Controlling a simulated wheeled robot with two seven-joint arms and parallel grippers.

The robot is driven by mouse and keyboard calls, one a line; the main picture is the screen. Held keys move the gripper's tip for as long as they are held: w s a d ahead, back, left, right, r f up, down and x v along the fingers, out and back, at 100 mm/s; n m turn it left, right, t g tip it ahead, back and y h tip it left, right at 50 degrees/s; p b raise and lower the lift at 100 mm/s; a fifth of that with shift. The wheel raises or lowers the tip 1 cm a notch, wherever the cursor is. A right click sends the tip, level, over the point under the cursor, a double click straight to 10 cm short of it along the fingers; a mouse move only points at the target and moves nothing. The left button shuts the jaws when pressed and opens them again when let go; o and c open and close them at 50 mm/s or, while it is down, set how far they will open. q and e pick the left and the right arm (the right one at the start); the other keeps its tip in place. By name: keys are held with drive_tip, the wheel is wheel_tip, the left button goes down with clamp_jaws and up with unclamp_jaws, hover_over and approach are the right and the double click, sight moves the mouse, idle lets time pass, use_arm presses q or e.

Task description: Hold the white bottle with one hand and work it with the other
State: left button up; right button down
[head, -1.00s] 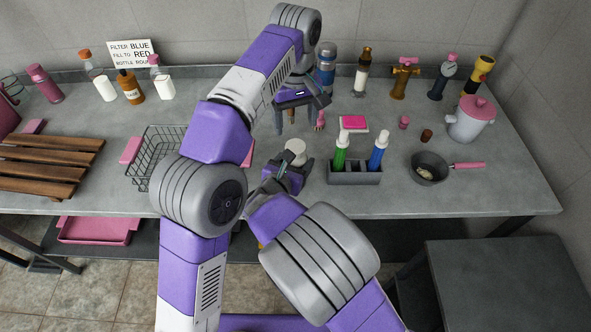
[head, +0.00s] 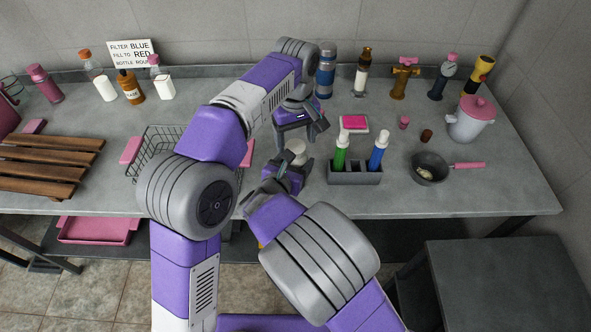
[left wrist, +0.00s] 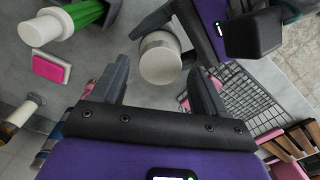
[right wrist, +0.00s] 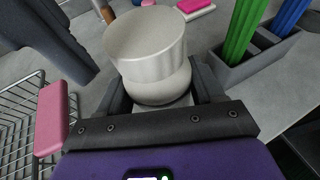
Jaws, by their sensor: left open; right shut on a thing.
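The white bottle (head: 296,148) stands in the middle of the table, partly hidden by my grippers in the head view. My right gripper (right wrist: 155,98) is shut on the bottle's lower body, with a finger on each side; the wide white cap stands clear above the fingers. My left gripper (head: 300,138) is open above the bottle, its fingers pointing down. In the left wrist view the round white cap (left wrist: 160,58) shows just beyond and between the two open fingers (left wrist: 156,80), and they do not appear to touch it.
A grey holder (head: 355,178) with a green and a blue marker-like bottle stands close on the right. A wire basket (head: 160,150) with pink handles is on the left. A pink sponge-like block (head: 354,122) lies behind. A grey pan (head: 430,168) stands farther right.

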use_arm(q)
drive_tip(key=shift+f, duration=1.05)
drive_tip(key=c, duration=1.1)
drive_tip(key=m, duration=1.1)
drive_tip(key=shift+m, duration=0.4)
drive_tip(key=o, duration=1.3)
drive_tip(key=shift+c, duration=0.2)
drive_tip(key=shift+r, duration=3.75)
